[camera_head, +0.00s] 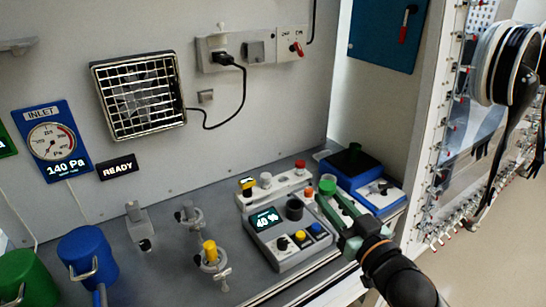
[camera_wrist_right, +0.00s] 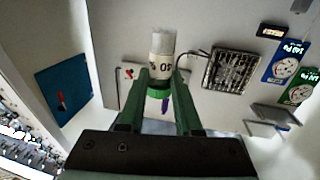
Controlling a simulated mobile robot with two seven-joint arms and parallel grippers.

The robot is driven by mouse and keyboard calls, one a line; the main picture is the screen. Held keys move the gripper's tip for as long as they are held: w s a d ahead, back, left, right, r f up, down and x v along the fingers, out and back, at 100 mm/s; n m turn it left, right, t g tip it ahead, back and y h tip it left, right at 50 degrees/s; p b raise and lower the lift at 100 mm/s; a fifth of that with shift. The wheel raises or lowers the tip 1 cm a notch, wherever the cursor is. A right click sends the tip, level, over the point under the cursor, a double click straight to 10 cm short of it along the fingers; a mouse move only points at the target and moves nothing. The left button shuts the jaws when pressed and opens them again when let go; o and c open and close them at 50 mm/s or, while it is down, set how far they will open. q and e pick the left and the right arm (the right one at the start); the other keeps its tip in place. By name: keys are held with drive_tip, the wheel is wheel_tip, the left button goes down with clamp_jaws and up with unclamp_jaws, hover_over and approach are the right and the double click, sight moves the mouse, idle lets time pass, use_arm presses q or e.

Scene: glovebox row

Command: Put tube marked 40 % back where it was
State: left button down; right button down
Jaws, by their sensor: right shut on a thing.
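My right gripper (camera_head: 328,192) reaches in from the lower right in the head view, above the grey device. In the right wrist view its two green fingers (camera_wrist_right: 159,100) are shut on a tube (camera_wrist_right: 161,66) with a white label and a green cap. Dark characters on the label are too unclear to read surely. In the head view, the green cap (camera_head: 327,186) shows at the fingertips. Below and left, the grey device (camera_head: 285,257) has a display (camera_head: 265,220) reading 40 % and a dark round well (camera_head: 294,208). My left gripper is not in view.
A pale rack (camera_head: 282,190) with several coloured caps stands behind the device. A blue box (camera_head: 372,182) stands right of it. Clamp stands, one holding a yellow-topped item (camera_head: 210,249), are to the left. Blue (camera_head: 88,255) and green (camera_head: 22,275) canisters stand far left.

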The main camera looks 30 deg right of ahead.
drive_tip(key=w+a+f+n+y, duration=0.15)
drive_tip(key=a+f, duration=0.35)
drive_tip(key=a, duration=0.7)
drive_tip(key=w+r, duration=0.5)
drive_tip(key=r, duration=0.5)
drive_tip(key=s+f, duration=0.5)
drive_tip(key=f, duration=0.5)
drive_tip(key=shift+s+a+f, duration=0.2)
drive_tip(key=shift+s+a, duration=0.1)
drive_tip(key=shift+s, duration=0.05)
drive_tip(key=shift+a, duration=0.1)
